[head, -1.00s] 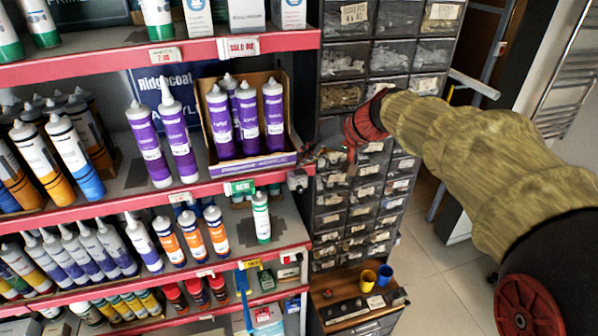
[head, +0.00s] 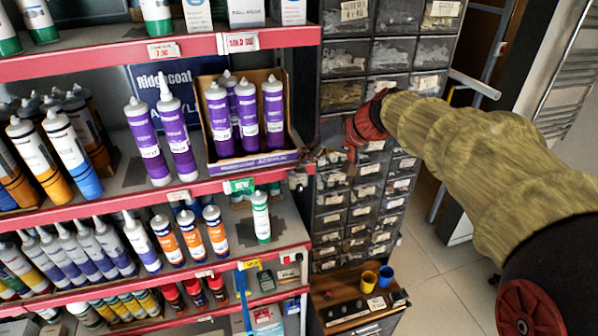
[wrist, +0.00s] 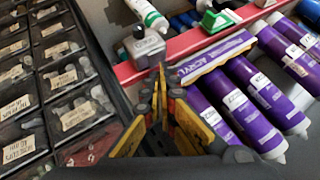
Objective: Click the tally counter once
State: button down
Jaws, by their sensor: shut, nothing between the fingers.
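The tally counter (head: 297,181) looks like a small grey, dark-topped device at the right end of the red shelf edge. In the wrist view the counter (wrist: 146,46) is just beyond my fingertips, with its lower part partly covered by them. My gripper (head: 309,157) is just above and slightly right of the counter in the head view. In the wrist view the yellow and black fingers of my gripper (wrist: 161,78) are together and empty. I cannot tell whether the tips touch the counter.
An open carton (head: 255,165) of purple tubes stands on the shelf just left of the gripper. A rack of small drawers (head: 345,200) stands close on the right. Blue and yellow cups (head: 385,275) stand lower down.

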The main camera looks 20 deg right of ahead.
aim_at(306, 174)
jog(key=shift+f+b, duration=0.5)
jog(key=shift+b, duration=0.15)
dwell(0.8)
jog(key=shift+r, duration=0.15)
jog(key=shift+r+p, duration=0.4)
jog(key=shift+r, duration=0.45)
notch_tip(306, 174, up, 6)
jog(key=shift+p, duration=1.25)
